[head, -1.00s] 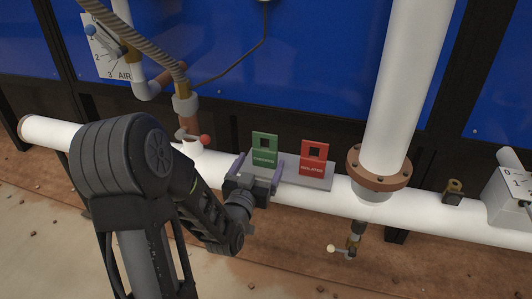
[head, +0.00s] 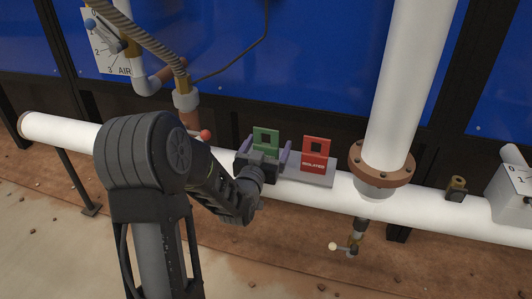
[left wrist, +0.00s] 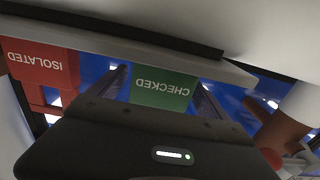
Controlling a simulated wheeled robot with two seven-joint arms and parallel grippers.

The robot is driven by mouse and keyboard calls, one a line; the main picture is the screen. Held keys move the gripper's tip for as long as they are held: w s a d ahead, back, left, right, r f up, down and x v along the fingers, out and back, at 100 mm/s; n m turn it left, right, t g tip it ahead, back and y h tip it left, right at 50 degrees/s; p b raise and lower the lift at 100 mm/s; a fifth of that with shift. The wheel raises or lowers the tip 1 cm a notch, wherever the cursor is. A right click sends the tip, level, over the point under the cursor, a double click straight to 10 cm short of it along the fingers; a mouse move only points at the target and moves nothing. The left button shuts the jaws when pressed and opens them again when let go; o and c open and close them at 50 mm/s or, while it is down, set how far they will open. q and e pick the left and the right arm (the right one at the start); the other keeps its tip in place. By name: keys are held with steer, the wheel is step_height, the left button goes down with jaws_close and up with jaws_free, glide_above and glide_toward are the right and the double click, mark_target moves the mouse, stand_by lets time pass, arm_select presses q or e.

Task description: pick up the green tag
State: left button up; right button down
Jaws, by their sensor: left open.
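The green tag (head: 266,138) stands upright on a grey plate (head: 320,178) on the white pipe, and a square hole shows in its upper part. In the left wrist view the green tag (left wrist: 163,88) reads CHECKED, upside down. My left gripper (head: 264,148) is open, with one purple finger on each side of the green tag. I cannot tell whether the fingers touch it. The gripper body hides the tag's lower part in the head view. My right gripper is not in view.
A red tag (head: 316,152) reading ISOLATED stands close to the right of the green one. A red-knobbed valve (head: 204,134) is to the left. A white vertical pipe (head: 400,90) with a brown flange rises at the right, and blue panels are behind.

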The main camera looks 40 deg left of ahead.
arm_select(q)
steer(key=shift+w+a, duration=0.2)
steer(key=shift+w, duration=0.35)
steer(key=shift+c, duration=0.3)
steer(key=c, duration=1.6)
step_height(320, 180, up, 10)
steer(key=p, duration=0.4)
steer(key=shift+s, duration=0.1)
